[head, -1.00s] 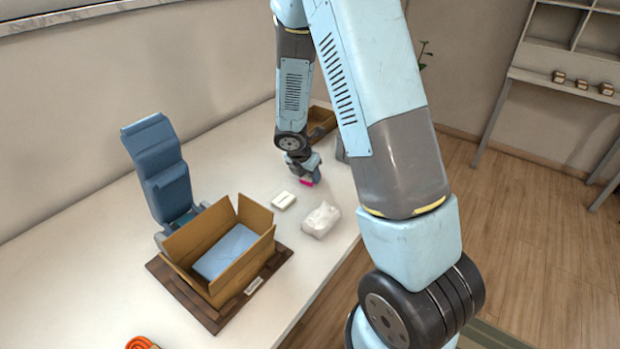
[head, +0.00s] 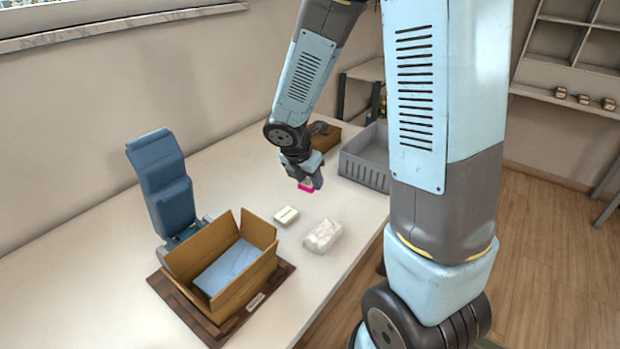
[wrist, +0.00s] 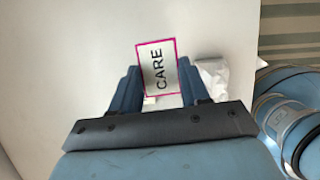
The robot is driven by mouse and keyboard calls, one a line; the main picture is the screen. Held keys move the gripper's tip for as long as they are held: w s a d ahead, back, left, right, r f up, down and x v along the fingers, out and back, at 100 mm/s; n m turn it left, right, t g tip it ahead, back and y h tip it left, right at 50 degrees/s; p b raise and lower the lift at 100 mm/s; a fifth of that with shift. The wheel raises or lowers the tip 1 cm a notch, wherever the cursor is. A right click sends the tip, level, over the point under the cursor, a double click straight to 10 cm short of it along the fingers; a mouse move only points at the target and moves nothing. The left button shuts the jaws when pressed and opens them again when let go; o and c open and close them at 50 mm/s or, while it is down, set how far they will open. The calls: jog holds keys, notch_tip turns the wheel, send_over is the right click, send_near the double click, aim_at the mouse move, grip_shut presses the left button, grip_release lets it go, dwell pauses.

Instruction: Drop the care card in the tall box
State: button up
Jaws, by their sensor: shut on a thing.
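The care card (wrist: 157,68) is white with a pink border and the word CARE, seen between my fingers in the wrist view. My gripper (head: 308,183) is shut on it and holds it above the white table; the card's pink edge (head: 306,188) shows under the fingers in the head view. An open cardboard box (head: 258,287) with flaps up stands on a dark wooden board at the front left, apart from my gripper. A flat blue thing (head: 228,267) lies inside it. A smaller brown box (head: 327,140) is behind my gripper, partly hidden. I cannot tell which is the tall box.
A small white block (head: 286,215) and a crumpled white packet (head: 323,236) lie between my gripper and the front box. A grey crate (head: 362,173) stands at the right. A blue jointed stand (head: 163,185) rises behind the front box. The table's left back is clear.

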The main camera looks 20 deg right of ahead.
aim_at(307, 183)
jog(key=shift+s+a+r, duration=0.35)
jog(key=shift+s+r, duration=0.05)
jog(key=shift+s, duration=0.45)
jog(key=shift+s+a+r, duration=0.3)
jog(key=shift+s+r, duration=0.1)
jog(key=shift+s, duration=0.4)
jog(key=shift+s+a+r, duration=0.35)
jog(key=shift+s+r, duration=0.05)
jog(key=shift+s, duration=0.45)
